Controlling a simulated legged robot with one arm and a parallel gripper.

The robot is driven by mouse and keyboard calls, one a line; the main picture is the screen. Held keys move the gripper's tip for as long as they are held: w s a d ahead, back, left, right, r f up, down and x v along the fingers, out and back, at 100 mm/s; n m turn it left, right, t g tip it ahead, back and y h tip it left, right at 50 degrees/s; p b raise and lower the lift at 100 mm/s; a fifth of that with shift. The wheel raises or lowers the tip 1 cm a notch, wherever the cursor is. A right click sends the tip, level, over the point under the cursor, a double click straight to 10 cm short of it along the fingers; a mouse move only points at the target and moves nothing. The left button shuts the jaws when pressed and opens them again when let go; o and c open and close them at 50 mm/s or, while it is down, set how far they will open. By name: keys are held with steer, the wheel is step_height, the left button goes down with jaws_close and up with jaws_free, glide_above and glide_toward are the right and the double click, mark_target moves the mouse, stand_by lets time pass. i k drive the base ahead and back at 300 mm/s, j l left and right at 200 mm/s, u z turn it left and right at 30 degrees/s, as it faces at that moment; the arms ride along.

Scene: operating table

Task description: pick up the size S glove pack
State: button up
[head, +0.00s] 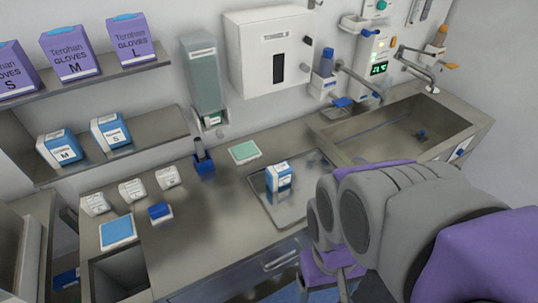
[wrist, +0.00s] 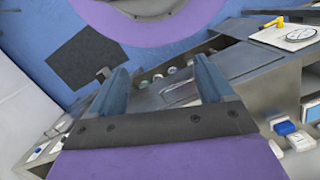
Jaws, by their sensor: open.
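A purple box marked GLOVES and S (head: 15,70) stands at the far left of the upper shelf, partly cut off by the picture edge. A smaller blue and white pack marked S (head: 111,132) sits on the lower shelf, right of a similar pack marked M (head: 60,148). Another blue and white pack (head: 279,177) stands on the metal tray; its label is too small to read. My gripper (wrist: 160,68) is open in the wrist view, with nothing between its two blue-grey fingers. None of the glove packs shows clearly there. My arm fills the lower right of the head view.
Purple boxes marked M (head: 76,52) and L (head: 133,38) share the upper shelf. The counter holds the tray (head: 262,200), a green-topped box (head: 243,152), a blue holder (head: 204,166) and several small white packs. A sink (head: 400,125) lies right. A dispenser (head: 204,75) hangs above.

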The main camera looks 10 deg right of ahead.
mark_target(93, 204)
steer(key=u, duration=1.55)
steer(key=i+j+z, duration=0.1)
steer(key=i, duration=0.2)
steer(key=i+j+z, duration=0.1)
steer(key=i+j, duration=0.15)
steer(key=i, duration=0.1)
